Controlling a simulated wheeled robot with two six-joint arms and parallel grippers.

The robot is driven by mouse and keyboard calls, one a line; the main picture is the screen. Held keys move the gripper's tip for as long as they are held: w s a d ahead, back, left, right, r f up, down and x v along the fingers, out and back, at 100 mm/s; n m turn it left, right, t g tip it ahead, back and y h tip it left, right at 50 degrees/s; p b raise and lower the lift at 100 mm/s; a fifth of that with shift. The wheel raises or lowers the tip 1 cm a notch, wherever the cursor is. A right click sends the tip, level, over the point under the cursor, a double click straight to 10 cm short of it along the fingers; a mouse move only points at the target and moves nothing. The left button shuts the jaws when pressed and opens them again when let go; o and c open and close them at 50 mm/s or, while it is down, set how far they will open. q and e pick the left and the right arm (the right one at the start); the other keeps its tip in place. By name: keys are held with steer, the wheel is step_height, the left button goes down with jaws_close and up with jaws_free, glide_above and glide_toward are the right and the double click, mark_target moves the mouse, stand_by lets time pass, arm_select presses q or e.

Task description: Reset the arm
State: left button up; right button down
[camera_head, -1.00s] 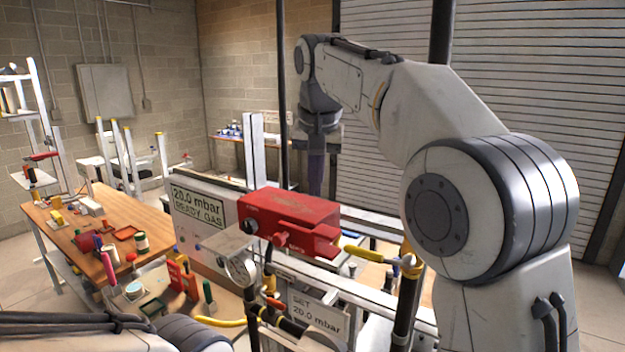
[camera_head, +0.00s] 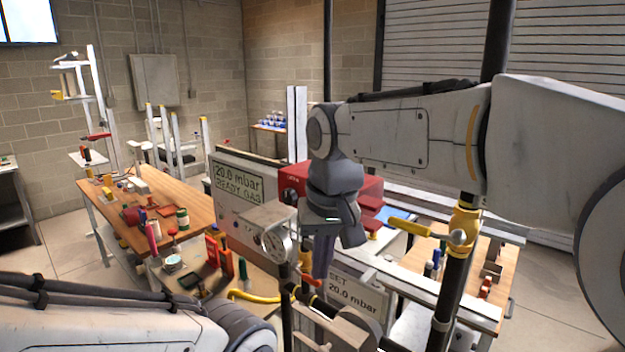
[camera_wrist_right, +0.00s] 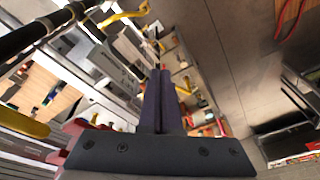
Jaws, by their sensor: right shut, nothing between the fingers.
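My right arm reaches across the head view from the right. My right gripper (camera_head: 323,262) hangs from it, pointing down, in front of the red box (camera_head: 370,188) and beside the round pressure gauge (camera_head: 276,243). In the right wrist view the two dark fingers (camera_wrist_right: 160,95) lie together, shut and empty. My left arm shows at the lower left of the head view; its gripper is out of the picture.
A black pipe with a yellow-handled valve (camera_head: 410,227) stands close right of the right gripper. A wooden bench (camera_head: 190,208) with small items stands left. Another bench is right.

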steer(key=s+d+f+n+g+b, duration=0.2)
steer(key=s+f+n+b, duration=0.3)
steer(key=s+f, duration=1.5)
step_height(320, 180, down, 2)
steer(key=shift+s+d+f+n+b, duration=0.3)
steer(key=shift+s+d+b, duration=0.1)
steer(key=shift+d+b, duration=0.1)
